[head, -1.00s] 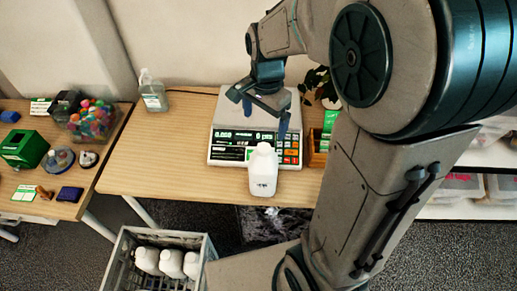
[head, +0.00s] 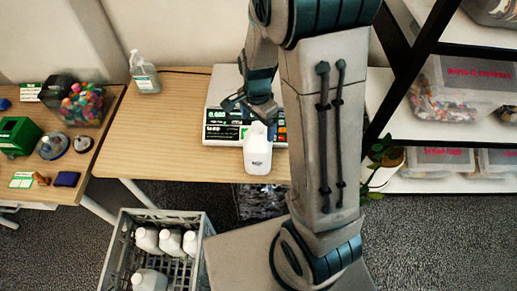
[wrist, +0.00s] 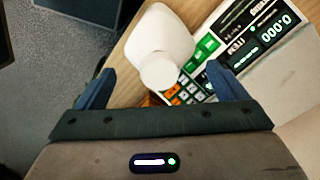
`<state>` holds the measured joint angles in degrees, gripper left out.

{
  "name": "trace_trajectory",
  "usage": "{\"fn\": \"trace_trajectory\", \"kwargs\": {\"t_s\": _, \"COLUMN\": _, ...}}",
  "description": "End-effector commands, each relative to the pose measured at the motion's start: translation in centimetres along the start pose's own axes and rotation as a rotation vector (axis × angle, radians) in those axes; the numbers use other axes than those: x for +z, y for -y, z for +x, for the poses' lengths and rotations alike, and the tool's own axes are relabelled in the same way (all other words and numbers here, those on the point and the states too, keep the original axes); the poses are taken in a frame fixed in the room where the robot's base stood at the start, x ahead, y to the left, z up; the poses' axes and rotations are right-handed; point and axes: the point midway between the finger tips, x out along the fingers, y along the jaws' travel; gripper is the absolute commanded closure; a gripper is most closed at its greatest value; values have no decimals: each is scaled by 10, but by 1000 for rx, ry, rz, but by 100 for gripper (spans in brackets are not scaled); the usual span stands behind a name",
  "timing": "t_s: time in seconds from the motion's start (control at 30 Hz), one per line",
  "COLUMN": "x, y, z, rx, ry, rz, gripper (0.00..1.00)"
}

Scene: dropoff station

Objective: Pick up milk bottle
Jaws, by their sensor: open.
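A white milk bottle (head: 257,152) stands upright at the front edge of the wooden table, just in front of the scale (head: 218,90). My gripper (head: 248,108) is open and empty, above and slightly behind the bottle in the head view. In the wrist view the bottle's body (wrist: 155,32) and round cap (wrist: 158,71) appear between the two blue fingers of my gripper (wrist: 160,82), with space on both sides. I cannot tell whether the fingertips reach down to the cap's height.
A grey crate (head: 117,252) holding several white bottles stands on the floor before the table. A soap dispenser (head: 145,75) stands at the table's back left. A second table at left holds a green box (head: 17,137). Shelves with bins and a potted plant (head: 383,160) are at right.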

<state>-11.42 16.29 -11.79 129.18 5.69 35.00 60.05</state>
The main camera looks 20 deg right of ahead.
Motion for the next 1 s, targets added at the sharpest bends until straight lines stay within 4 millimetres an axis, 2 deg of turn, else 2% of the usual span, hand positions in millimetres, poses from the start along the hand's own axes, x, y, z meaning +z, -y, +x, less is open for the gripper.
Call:
{"fn": "trace_trajectory", "kwargs": {"t_s": 0.2, "x": -1, "y": -2, "z": 26, "rx": 3, "ry": 1, "rz": 0, "gripper": 8}}
{"fn": "trace_trajectory", "kwargs": {"t_s": 0.53, "x": -1, "y": -1, "z": 32, "rx": 0, "ry": 0, "rz": 0, "gripper": 8}}
{"fn": "trace_trajectory", "kwargs": {"t_s": 0.57, "x": -1, "y": -1, "z": 32, "rx": 0, "ry": 0, "rz": 0, "gripper": 14}}
{"fn": "trace_trajectory", "kwargs": {"t_s": 0.7, "x": -1, "y": -1, "z": 32, "rx": 0, "ry": 0, "rz": 0, "gripper": 52}}
{"fn": "trace_trajectory", "kwargs": {"t_s": 0.77, "x": -1, "y": -1, "z": 32, "rx": 0, "ry": 0, "rz": 0, "gripper": 67}}
{"fn": "trace_trajectory", "kwargs": {"t_s": 1.0, "x": -1, "y": -1, "z": 31, "rx": 0, "ry": 0, "rz": 0, "gripper": 67}}
